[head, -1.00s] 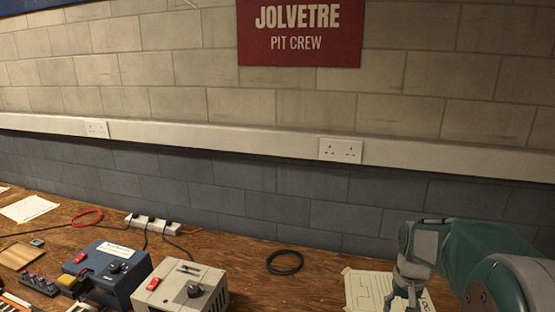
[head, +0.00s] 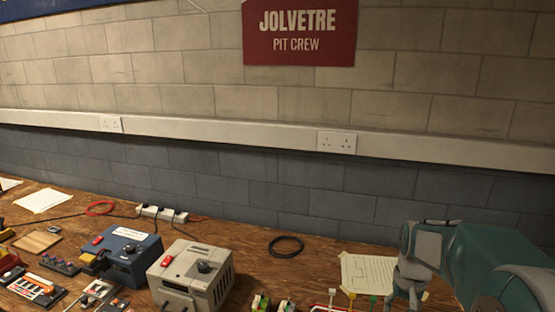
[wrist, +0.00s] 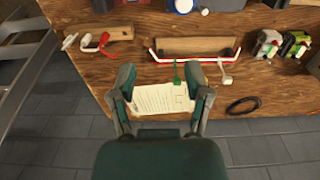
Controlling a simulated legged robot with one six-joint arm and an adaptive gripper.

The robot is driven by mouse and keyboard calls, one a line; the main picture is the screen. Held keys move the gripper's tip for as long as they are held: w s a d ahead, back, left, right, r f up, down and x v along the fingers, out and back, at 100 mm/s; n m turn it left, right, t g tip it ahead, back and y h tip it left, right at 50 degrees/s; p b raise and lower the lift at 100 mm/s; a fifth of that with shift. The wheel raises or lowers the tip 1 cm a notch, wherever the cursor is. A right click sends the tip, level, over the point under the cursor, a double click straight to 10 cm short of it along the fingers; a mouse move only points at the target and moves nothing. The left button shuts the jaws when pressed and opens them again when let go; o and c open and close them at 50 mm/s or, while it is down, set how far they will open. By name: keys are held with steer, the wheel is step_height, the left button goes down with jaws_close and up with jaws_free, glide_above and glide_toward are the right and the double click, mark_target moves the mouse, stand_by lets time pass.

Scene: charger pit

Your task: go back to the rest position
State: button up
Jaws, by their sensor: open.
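My gripper (head: 408,300) is at the lower right of the head view, at the end of my teal arm. In the wrist view my gripper (wrist: 163,85) has its two fingers spread wide, with nothing held between them. A printed paper sheet (wrist: 158,100) lies on the bench beneath and between the fingers. It also shows in the head view, partly behind the gripper (head: 366,277). A green plug-like piece (wrist: 178,75) shows between the fingertips, apart from them as far as I can tell. A white one (wrist: 226,78) is just to its right.
A black cable ring (head: 286,246) lies by the wall. A grey box (head: 195,272) and a blue box (head: 128,255) stand on the wooden bench at left. A red-and-white rack (wrist: 194,57) and a red-and-white piece (wrist: 98,42) lie near the gripper. The wall has sockets (head: 337,142).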

steer(key=s+a+r+n+t, duration=0.1)
steer(key=s+a+r+t, duration=0.1)
steer(key=s+a+r, duration=0.3)
steer(key=s+a+r+n+t, duration=0.2)
steer(key=s+a, duration=0.4)
steer(key=s, duration=0.8)
steer(key=shift+a+r+t, duration=0.35)
steer(key=shift+r+t, duration=0.35)
steer(key=shift+r, duration=0.65)
